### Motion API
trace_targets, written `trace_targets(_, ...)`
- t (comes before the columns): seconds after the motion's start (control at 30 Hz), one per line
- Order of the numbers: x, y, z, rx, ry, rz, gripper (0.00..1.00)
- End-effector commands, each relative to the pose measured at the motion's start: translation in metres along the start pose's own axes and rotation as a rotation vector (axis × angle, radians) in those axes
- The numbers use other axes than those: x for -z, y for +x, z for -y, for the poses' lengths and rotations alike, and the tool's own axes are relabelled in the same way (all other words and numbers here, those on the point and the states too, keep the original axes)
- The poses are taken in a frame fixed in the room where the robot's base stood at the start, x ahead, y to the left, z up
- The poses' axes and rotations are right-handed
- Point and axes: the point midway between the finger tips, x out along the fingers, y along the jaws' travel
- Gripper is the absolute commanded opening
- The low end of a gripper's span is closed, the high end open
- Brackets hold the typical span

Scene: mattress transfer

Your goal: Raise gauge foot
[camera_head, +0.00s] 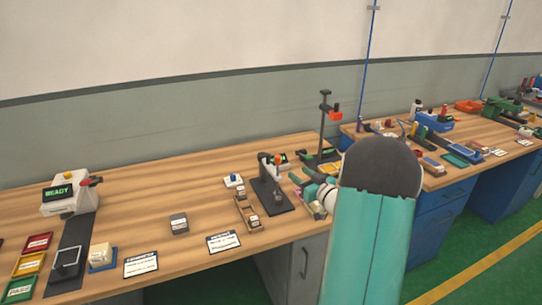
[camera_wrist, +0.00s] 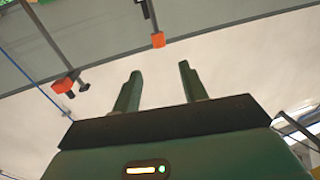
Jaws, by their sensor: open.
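A small gauge-like stand (camera_head: 268,172) with a dark base, a pale upright and an orange top stands near the middle of the wooden bench. A grey piece sits low on its base; I cannot make out the foot clearly. My gripper (camera_wrist: 159,70) is open in the wrist view, with two green fingers apart and nothing between them. In the head view my teal arm reaches to the bench just right of the stand, and its end is small and partly hidden. The stand is not clearly identifiable in the wrist view.
A tall dark post (camera_head: 322,125) with a red-orange piece rises behind the stand. A wooden tray (camera_head: 246,222), grey block (camera_head: 179,223) and label cards lie left and in front. A machine reading READY (camera_head: 70,195) stands far left.

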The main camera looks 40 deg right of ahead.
Motion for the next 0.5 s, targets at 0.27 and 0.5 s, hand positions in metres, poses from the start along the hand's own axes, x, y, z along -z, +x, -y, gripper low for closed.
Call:
trace_targets(0.27,-0.002,0.016,-0.001,0.0,0.003,-0.003,0.43)
trace_targets(0.5,-0.002,0.062,-0.001,0.0,0.003,-0.003,0.43)
